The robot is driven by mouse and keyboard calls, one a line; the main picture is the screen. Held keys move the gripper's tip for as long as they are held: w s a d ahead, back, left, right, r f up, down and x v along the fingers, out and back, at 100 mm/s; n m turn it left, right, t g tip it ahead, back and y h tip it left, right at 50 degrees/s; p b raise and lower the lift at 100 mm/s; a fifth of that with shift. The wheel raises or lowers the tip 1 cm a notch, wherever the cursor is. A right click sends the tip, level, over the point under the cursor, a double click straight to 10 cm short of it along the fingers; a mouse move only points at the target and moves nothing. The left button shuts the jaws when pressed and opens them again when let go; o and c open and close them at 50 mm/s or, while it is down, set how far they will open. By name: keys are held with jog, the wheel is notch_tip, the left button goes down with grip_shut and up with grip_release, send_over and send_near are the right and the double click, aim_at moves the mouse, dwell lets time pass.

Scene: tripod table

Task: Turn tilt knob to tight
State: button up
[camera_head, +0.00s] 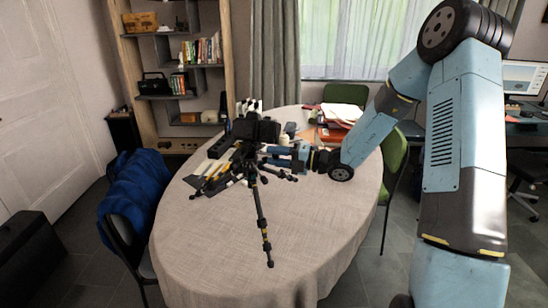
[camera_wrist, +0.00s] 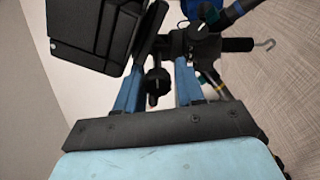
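A black tripod (camera_head: 262,215) stands with spread legs on the round table and carries a black camera (camera_head: 266,130). In the wrist view, the camera body (camera_wrist: 92,35) fills the upper left. A small black knob (camera_wrist: 158,85) shows between the two blue fingers of my gripper (camera_wrist: 164,66). The fingers are apart, with a visible gap beside the knob. I cannot tell whether either finger touches it. Another dark knob (camera_wrist: 205,14) is at the top, and the tripod's column end with a hook (camera_wrist: 264,44) is at the right. The head view shows my gripper (camera_head: 280,156) just right of the tripod's top.
The table (camera_head: 200,250) has a pale cloth and a clear front half. Dark flat items and pens (camera_head: 210,172) lie left of the tripod. Papers and red books (camera_head: 338,115) are at the back right. A blue-draped chair (camera_head: 140,190) and a green chair (camera_head: 394,155) stand beside the table.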

jog(key=v, duration=1.3)
jog(key=shift+d, duration=0.2)
jog(key=s+a+r+n+g+h, duration=0.1)
jog(key=s+r+n+g+h, duration=0.3)
jog(key=s+n, duration=0.5)
jog(key=s+a+r+n+g+h, duration=0.2)
jog(key=s+r+n+h, duration=0.25)
jog(key=s+n, duration=0.5)
jog(key=s+d+r+n+t+h, duration=0.6)
jog(key=s+d+r+n+h, duration=0.3)
jog(key=n, duration=1)
jog(key=shift+s+d+r+t, duration=0.35)
jog(key=shift+s+d, duration=0.35)
jog(key=shift+s, duration=0.7)
